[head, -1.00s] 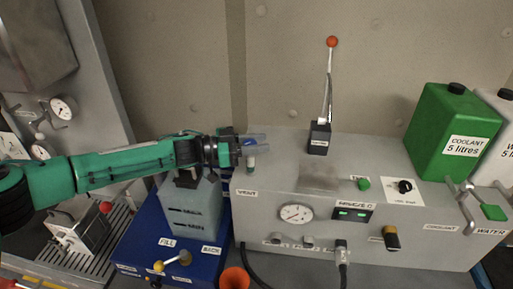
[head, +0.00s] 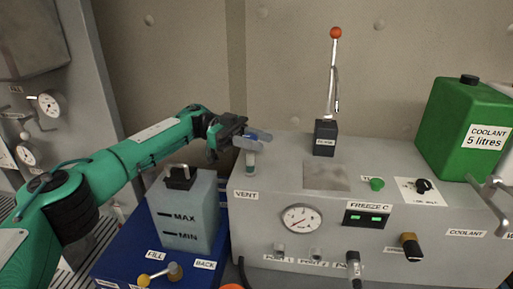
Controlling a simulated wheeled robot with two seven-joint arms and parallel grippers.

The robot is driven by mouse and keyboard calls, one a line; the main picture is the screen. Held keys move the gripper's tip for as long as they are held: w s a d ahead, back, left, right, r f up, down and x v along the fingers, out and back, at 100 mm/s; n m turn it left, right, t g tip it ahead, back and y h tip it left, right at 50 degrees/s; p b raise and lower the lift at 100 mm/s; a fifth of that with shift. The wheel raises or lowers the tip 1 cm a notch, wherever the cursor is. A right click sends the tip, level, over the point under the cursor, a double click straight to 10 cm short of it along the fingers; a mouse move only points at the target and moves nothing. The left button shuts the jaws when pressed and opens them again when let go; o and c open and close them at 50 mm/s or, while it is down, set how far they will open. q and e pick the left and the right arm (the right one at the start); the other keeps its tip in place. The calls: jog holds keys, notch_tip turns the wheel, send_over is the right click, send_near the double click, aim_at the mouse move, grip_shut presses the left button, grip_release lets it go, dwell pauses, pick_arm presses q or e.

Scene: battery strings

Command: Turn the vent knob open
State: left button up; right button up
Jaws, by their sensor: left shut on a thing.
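My right gripper is not in view.
A grey tank (head: 187,218) marked MAX and MIN stands on a blue base below my left arm. A tall lever with an orange ball (head: 335,33) rises at the machine's back. A green coolant can (head: 463,125) stands at right. The machine's front has a gauge (head: 301,219).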

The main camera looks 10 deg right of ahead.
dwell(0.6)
pick_arm(q)
jog(key=o, duration=0.9)
jog(key=shift+s, duration=0.1)
jog(key=shift+r, duration=0.1)
jog(key=shift+r+b, duration=0.35)
jog(key=shift+b, duration=0.05)
jog(key=shift+r+b, duration=0.7)
jog(key=shift+r, duration=8.9)
jog(key=shift+f, duration=0.1)
